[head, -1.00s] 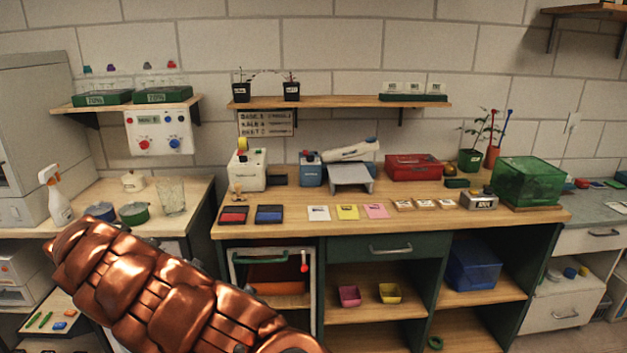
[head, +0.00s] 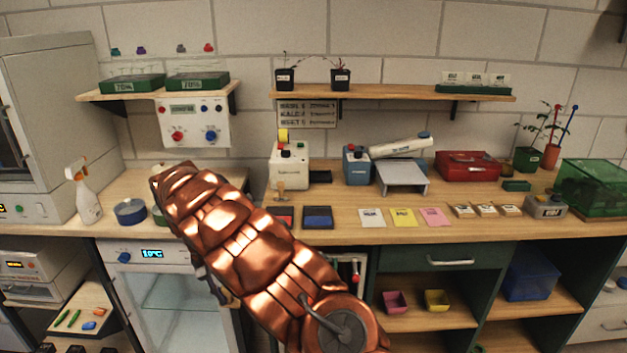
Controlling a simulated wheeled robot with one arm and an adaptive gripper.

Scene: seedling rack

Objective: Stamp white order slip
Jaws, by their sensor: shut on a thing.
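The white order slip (head: 372,218) lies flat on the wooden bench, left of a yellow slip (head: 404,218) and a pink slip (head: 436,217). A small wooden-handled item (head: 281,190), which looks like a stamp, stands behind the red pad. My arm crosses the lower left and middle of the head view. My gripper cannot be made out, so what it holds is not shown.
Behind the slips stand a grey stand (head: 403,177), a blue device (head: 357,166) and a white device (head: 289,168). A red box (head: 468,165) and small seed packets (head: 486,210) are to the right. The bench front near the slips is clear.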

